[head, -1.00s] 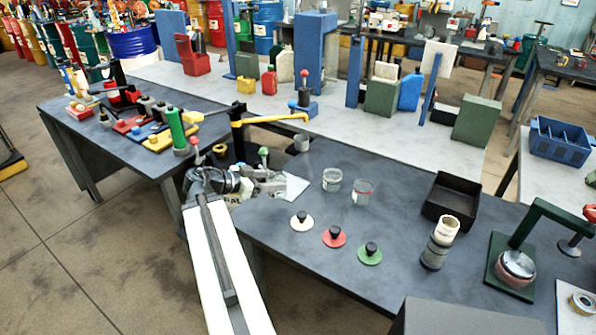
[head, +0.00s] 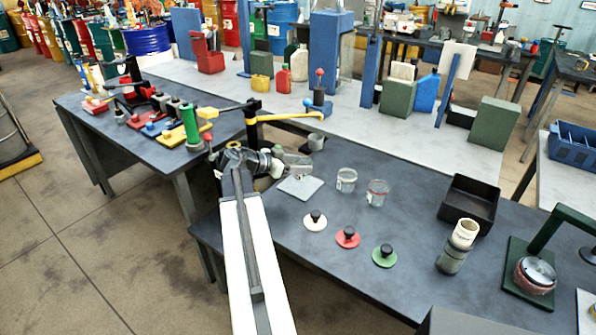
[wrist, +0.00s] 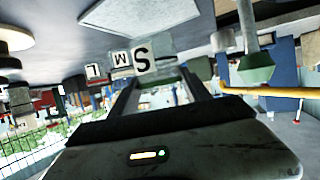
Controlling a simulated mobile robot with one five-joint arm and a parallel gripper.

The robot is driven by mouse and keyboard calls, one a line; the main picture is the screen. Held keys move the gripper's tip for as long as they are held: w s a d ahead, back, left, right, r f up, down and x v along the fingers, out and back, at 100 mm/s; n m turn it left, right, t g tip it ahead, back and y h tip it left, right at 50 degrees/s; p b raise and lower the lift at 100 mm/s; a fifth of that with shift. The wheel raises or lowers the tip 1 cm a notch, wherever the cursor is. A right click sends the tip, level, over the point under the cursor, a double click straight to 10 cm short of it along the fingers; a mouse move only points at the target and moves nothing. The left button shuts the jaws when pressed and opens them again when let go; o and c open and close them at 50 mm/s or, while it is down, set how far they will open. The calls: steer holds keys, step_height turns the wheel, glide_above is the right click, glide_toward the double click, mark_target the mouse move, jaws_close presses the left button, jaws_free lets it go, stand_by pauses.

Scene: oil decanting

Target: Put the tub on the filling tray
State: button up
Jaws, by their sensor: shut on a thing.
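My gripper (head: 292,163) is shut on a clear tub (head: 299,165), held beyond and above a pale square plate (head: 299,187), which looks like the filling tray. The plate is empty in the head view. In the wrist view, my gripper's fingers (wrist: 155,88) point toward a clear block-like shape with an S label (wrist: 142,60). Labels reading M and L show beside it. Two other clear tubs stand to the right of the plate, one plain (head: 346,181) and one with a red band (head: 378,193). The held tub's base is hard to make out.
A black post with a yellow spout (head: 290,117) rises behind my gripper, close to it. A grey cup (head: 315,141) stands nearby. White, red and green knobbed lids (head: 347,237) lie in front. A black bin (head: 469,203) and a cylindrical container (head: 456,248) stand right.

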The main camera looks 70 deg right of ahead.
step_height(320, 180, down, 3)
steer(key=shift+s+f+b, duration=0.1)
steer(key=shift+b, duration=0.6)
steer(key=shift+f, duration=0.1)
steer(key=shift+w+a+r, duration=0.15)
steer(key=shift+w+r, duration=0.05)
steer(key=shift+r, duration=0.05)
steer(key=shift+f, duration=0.25)
steer(key=o, duration=1.4)
steer(key=shift+r, duration=0.1)
